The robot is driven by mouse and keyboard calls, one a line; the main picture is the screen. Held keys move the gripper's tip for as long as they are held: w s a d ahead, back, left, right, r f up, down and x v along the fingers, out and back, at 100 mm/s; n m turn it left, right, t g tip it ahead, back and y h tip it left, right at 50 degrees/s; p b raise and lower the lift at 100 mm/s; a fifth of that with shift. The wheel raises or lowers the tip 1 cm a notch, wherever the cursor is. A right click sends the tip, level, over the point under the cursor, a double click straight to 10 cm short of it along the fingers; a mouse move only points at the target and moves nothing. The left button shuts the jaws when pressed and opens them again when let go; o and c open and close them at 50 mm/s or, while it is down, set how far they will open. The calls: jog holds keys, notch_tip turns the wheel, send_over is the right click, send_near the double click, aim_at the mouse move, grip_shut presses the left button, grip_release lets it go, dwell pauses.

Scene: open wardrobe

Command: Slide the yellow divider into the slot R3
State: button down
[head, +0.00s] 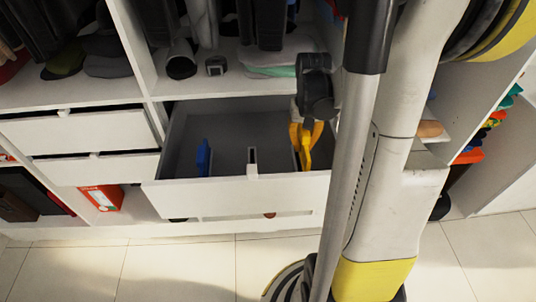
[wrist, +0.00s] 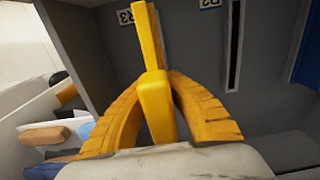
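The yellow divider (wrist: 155,95) stands between the two orange-yellow fingers of my gripper in the wrist view. My gripper (wrist: 158,110) is shut on it. In the head view my gripper (head: 305,140) is inside the right part of the open drawer (head: 240,193); the divider is hard to separate from the fingers there. The label R3 (wrist: 125,16) is on the drawer wall just left of the divider's far end. The slot R3 itself is hidden behind the divider, so I cannot tell whether the divider is in it.
A blue divider (head: 203,157) stands at the drawer's left; it also shows in the wrist view (wrist: 307,55). A dark empty slot (wrist: 235,45) lies right of the yellow divider, near another label (wrist: 209,3). The drawer floor between the dividers is clear. Shelves with clothes surround the drawer.

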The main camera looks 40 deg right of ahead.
aim_at(304, 133)
jog(key=shift+f+b, duration=1.9)
jog(key=shift+f, duration=0.45)
jog(key=shift+f+b, duration=1.25)
jog(key=shift+f, duration=0.1)
jog(key=c, duration=1.5)
grip_release()
notch_tip(304, 133, up, 12)
jog(key=shift+r, duration=0.1)
